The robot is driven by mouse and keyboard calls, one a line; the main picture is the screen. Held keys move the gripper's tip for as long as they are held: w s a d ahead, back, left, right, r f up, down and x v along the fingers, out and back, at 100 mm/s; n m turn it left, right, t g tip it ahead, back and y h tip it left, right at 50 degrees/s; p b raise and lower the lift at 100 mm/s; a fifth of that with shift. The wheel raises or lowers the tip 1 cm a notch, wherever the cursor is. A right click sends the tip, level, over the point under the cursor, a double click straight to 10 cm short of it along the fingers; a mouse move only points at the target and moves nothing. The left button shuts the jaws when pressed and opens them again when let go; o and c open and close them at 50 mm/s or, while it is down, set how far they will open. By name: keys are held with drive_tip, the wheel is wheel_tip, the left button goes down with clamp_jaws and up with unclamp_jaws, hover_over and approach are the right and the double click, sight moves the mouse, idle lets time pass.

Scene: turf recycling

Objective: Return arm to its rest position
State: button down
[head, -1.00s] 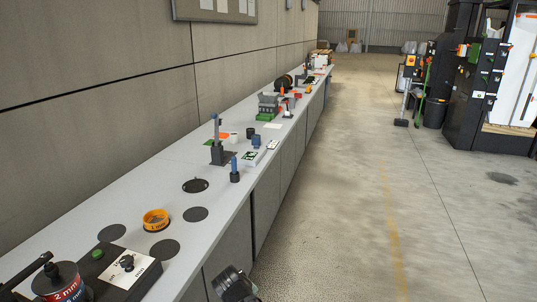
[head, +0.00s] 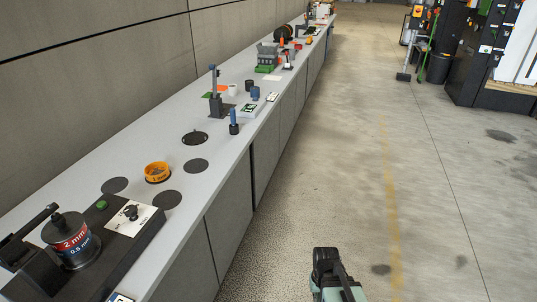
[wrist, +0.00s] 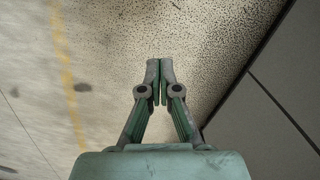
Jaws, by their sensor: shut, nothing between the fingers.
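My gripper (wrist: 160,70) shows in the wrist view, with its two green-grey fingers together at the tips and nothing between them. It is over the bare speckled floor, clear of the bench, whose front lies to the right in that view. In the head view a dark and pale green part of my arm shows at the bottom, over the floor to the right of the bench. I cannot make out the fingers there.
The long grey bench (head: 226,170) runs along the wall. It carries an orange ring (head: 157,172), a sieve shaker (head: 75,245) with a dark drum, a blue-topped cylinder (head: 233,121) and several other items. The floor (head: 345,190) beside it is clear. Dark cabinets stand far right.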

drive_tip(key=s+f+g, duration=0.3)
drive_tip(key=s+f, duration=0.4)
drive_tip(key=s, duration=0.6)
drive_tip(key=s+f+g, duration=0.3)
drive_tip(key=s+f, duration=0.5)
drive_tip(key=s, duration=0.5)
drive_tip(key=shift+s, duration=0.2)
